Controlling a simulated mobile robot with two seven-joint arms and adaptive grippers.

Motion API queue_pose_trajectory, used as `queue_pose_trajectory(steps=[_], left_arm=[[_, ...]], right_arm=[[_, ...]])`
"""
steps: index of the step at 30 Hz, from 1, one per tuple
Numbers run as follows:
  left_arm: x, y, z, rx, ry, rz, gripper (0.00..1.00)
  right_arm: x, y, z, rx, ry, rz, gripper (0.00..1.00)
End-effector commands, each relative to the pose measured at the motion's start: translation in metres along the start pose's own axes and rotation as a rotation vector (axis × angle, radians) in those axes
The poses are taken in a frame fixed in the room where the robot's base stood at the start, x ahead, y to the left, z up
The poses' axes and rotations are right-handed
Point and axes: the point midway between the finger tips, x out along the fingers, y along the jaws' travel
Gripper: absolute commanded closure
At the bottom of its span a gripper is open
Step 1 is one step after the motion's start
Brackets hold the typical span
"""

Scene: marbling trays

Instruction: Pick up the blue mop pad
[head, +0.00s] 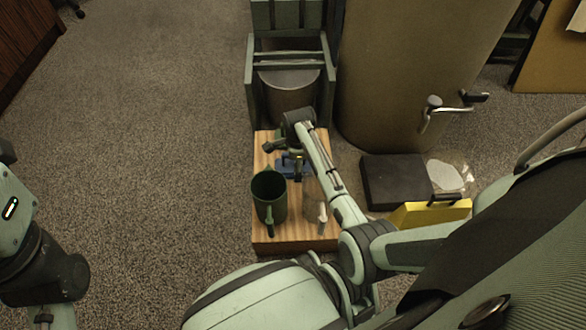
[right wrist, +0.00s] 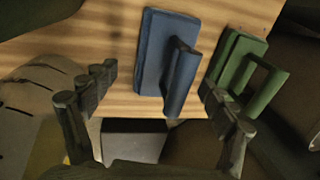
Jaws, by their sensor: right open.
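The blue mop pad (right wrist: 152,52) lies on the wooden board, its raised blue handle facing my wrist camera. In the head view the blue mop pad (head: 291,166) is partly hidden by my right gripper (head: 285,148), which hangs over the far part of the board. In the right wrist view my right gripper (right wrist: 158,103) is open and empty. Its fingers are wide apart, with the pad's handle between them in the picture; neither finger appears to touch it. My left arm shows at the left edge of the head view, but its gripper is not visible.
A green jug (head: 268,197) stands on the wooden board (head: 290,245) nearer than the pad. A green handled thing (right wrist: 235,65) is close by the right finger in the wrist view. A large drum (head: 405,70), black block (head: 393,182) and yellow case (head: 430,213) stand right.

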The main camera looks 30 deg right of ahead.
Motion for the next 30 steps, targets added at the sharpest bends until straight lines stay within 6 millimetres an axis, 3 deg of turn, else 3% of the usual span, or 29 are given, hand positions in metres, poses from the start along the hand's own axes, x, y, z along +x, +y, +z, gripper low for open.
queue_pose_trajectory(steps=[1, 4, 13, 22, 30], left_arm=[[-0.004, 0.001, 0.002, 0.002, 0.012, 0.015, 0.52], [-0.001, 0.002, 0.003, 0.005, 0.022, 0.03, 0.52], [0.002, 0.002, 0.003, 0.007, 0.025, 0.037, 0.52], [0.002, 0.002, 0.003, 0.007, 0.025, 0.037, 0.52], [0.002, 0.002, 0.003, 0.007, 0.025, 0.036, 0.52]], right_arm=[[0.014, 0.001, 0.0, -0.002, 0.002, 0.001, 0.16], [0.023, 0.0, 0.0, -0.001, 0.001, -0.001, 0.16], [0.026, 0.0, 0.0, -0.001, 0.0, -0.002, 0.16], [0.026, 0.0, 0.0, -0.001, 0.0, -0.001, 0.52], [0.026, 0.0, 0.0, -0.001, -0.001, -0.001, 0.52]])
